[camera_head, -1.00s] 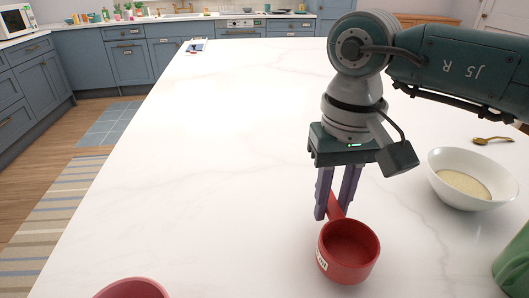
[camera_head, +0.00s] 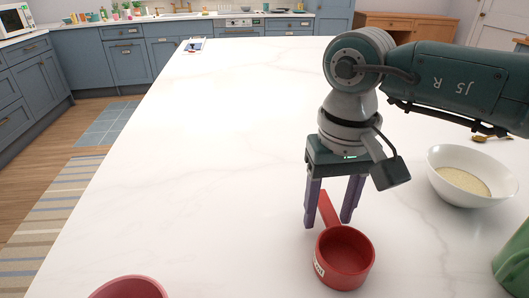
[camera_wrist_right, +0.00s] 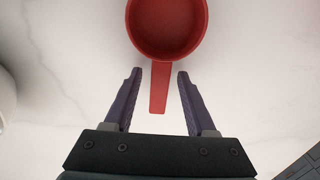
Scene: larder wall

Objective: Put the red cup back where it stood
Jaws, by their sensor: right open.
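The red cup (camera_head: 345,259) is a round measuring cup with a short flat handle and a pale label on its side. It stands upright on the white counter and looks empty. My right gripper (camera_head: 329,224) is above the counter at the cup's handle, open. In the right wrist view the red cup (camera_wrist_right: 167,27) is just ahead of the fingers, and its handle reaches back between the two purple fingertips of the right gripper (camera_wrist_right: 158,73), touching neither. My left gripper is not in view.
A white bowl (camera_head: 443,157) of pale grain stands to the right, with a brass spoon (camera_head: 484,138) behind it. A green object (camera_head: 513,266) is at the right edge. A pink rim (camera_head: 130,287) shows at the bottom left. The counter's left and middle (camera_head: 215,170) are clear.

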